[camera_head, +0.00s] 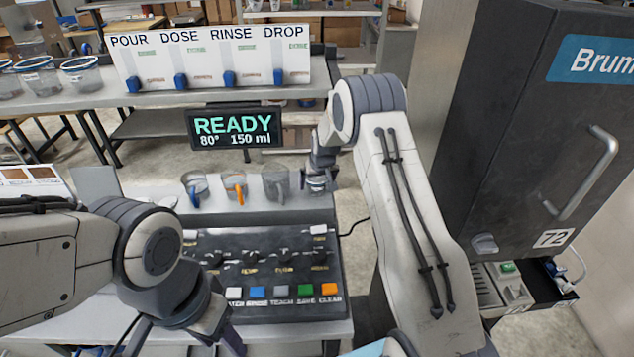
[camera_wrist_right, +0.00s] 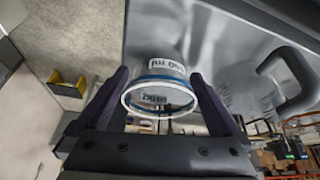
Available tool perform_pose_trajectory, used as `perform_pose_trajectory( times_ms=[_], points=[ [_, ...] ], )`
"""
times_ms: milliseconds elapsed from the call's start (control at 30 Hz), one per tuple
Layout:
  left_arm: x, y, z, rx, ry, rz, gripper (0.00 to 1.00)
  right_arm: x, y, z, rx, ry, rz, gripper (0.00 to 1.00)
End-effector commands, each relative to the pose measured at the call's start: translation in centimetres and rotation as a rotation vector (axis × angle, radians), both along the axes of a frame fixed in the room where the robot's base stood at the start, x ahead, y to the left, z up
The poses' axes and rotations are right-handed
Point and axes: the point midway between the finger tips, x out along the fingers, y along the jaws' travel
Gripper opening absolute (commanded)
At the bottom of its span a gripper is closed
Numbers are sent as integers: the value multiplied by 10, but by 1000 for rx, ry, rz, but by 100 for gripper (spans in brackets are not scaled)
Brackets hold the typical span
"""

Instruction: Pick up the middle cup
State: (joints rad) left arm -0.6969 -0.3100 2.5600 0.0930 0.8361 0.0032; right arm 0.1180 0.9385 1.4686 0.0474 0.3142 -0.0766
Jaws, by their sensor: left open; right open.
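My right gripper (camera_head: 318,182) is just right of the grey-handled cup, apart from the middle cup. In the right wrist view its fingers (camera_wrist_right: 160,95) are spread, with a clear round vessel (camera_wrist_right: 160,72) with a blue band showing between them; I cannot tell which one it is. My left gripper (camera_head: 215,338) is low in the head view, in front of the panel, tips hard to see.
A black button panel (camera_head: 265,262) lies in front of the cups. A READY display (camera_head: 236,127) and a white board with blue levers (camera_head: 208,57) stand behind. Several clear containers (camera_head: 82,74) sit on the back shelf. A tall dark machine (camera_head: 530,130) fills the right.

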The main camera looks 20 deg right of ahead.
Motion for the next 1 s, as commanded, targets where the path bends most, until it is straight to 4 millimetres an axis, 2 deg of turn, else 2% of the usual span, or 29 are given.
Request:
perform_pose_trajectory(
  times_ms=[167,200,333,667,1000],
  points=[
    [0,0,-1,0,0,0,50,0,0,0,0,-1,0,100],
    [0,0,-1,0,0,0,50,0,0,0,0,0,0,85],
    [0,0,-1,0,0,0,50,0,0,0,0,0,0,35],
    [0,0,1,0,0,0,50,0,0,2,0,-1,0,35],
    [0,0,13,0,0,-2,50,0,0,23,0,-1,1,35]
  ],
)
